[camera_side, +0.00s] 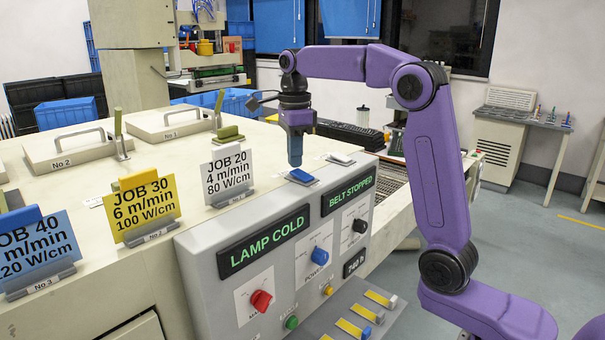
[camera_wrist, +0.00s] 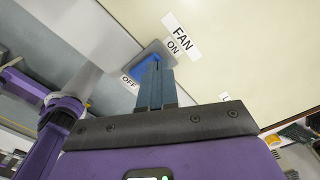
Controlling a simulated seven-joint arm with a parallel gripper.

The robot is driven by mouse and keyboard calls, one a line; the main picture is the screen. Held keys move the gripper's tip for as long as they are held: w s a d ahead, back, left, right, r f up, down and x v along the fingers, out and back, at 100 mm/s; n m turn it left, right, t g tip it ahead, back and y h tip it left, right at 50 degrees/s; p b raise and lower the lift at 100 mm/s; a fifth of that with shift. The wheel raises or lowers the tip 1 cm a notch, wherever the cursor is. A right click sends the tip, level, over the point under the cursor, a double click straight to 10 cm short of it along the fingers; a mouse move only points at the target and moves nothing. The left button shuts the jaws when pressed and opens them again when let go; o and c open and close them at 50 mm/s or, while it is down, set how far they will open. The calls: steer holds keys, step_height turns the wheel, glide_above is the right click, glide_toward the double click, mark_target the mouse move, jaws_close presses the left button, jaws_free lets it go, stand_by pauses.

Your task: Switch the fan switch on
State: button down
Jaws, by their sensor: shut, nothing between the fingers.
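The fan switch is a blue rocker in a grey frame (camera_wrist: 138,68). In the wrist view the FAN label (camera_wrist: 183,37) and ON label (camera_wrist: 173,47) lie on one side and the OFF label (camera_wrist: 129,81) on the other.
A second switch (camera_side: 340,158) with a pale rocker stands to the right on the same top. The JOB 20 card (camera_side: 228,172) stands to the left. The console front (camera_side: 220,288) has knobs and LAMP COLD and BELT STOPPED displays.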

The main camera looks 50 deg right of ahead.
mark_target(288, 194)
steer(key=shift+f, duration=0.65)
steer(key=shift+r, duration=3.5)
steer(key=s+a+f+n, duration=0.1)
steer(key=a+n, duration=0.1)
steer(key=n, duration=0.1)
steer(key=s+a+f+n, duration=0.1)
steer(key=s+a+n, duration=0.1)
steer(key=n, duration=0.1)
steer(key=s+a+f+n, duration=0.1)
steer(key=a+n, duration=0.2)
steer(key=shift+s+f, duration=0.2)
steer(key=shift+f, duration=0.15)
steer(key=s+a+f+n, duration=0.2)
steer(key=s+f+n, duration=0.3)
steer(key=s+n, duration=0.4)
steer(key=s+a+f+n, duration=0.2)
steer(key=s+f+n, duration=0.2)
steer(key=s+n, duration=0.5)
steer(key=s+d+f+n, duration=0.3)
steer(key=s+f+n, duration=0.4)
steer(key=s+n, duration=0.2)
steer(key=shift+s+d+f+n, duration=0.3)
steer(key=shift+s+d, duration=0.05)
steer(key=shift+s, duration=0.65)
